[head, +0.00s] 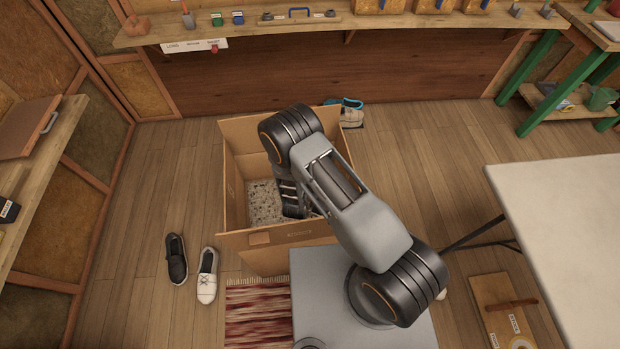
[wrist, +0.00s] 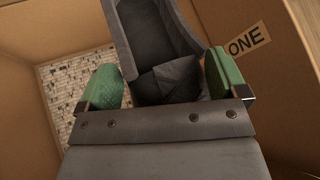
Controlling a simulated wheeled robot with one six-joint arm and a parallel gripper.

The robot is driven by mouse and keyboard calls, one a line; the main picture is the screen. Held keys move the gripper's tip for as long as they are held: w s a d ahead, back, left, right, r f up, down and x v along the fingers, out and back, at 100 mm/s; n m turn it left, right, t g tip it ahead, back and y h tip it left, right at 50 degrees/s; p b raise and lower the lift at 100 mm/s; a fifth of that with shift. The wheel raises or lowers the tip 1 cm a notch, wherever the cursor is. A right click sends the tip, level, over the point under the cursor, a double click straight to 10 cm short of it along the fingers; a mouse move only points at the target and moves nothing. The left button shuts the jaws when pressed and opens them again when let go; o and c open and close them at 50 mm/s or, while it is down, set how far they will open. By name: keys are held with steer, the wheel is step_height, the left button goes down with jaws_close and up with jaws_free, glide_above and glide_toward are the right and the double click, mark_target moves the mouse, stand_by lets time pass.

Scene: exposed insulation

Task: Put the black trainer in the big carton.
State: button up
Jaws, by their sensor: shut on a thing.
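The big carton (head: 233,170) stands open on the floor, its bottom covered with speckled, papery material. It also shows in the wrist view (wrist: 35,35), where a wall carries a label ending in "ONE".
Another black shoe (head: 176,259) and a white shoe (head: 207,275) lie left of the carton, near a striped rug (head: 258,312). More shoes (head: 350,111) lie behind the carton. A shelf (head: 240,32) runs along the back; a pale table (head: 560,230) stands right.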

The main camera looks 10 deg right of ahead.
step_height(320, 180, down, 14)
steer(key=b, duration=1.4)
steer(key=shift+f+b, duration=0.25)
steer(key=shift+b, duration=0.1)
steer(key=o, duration=0.8)
step_height(320, 180, up, 18)
steer(key=p, duration=2)
steer(key=shift+r, duration=0.1)
steer(key=shift+r+p, duration=0.4)
steer(key=shift+p, duration=0.35)
steer(key=shift+w+d+r+n+t+y+p, duration=0.1)
steer(key=shift+w+d+r+n+y+p, duration=0.5)
steer(key=shift+r, duration=1.4)
steer(key=shift+w+d+r+n+t+p, duration=0.1)
steer(key=shift+w+d+r+p, duration=0.95)
steer(key=shift+r, duration=1)
steer(key=shift+w+d+r+n+t+y+p, duration=0.1)
steer(key=shift+w+d+r+n+y+p, duration=0.2)
steer(key=shift+w+d+r+p, duration=1.15)
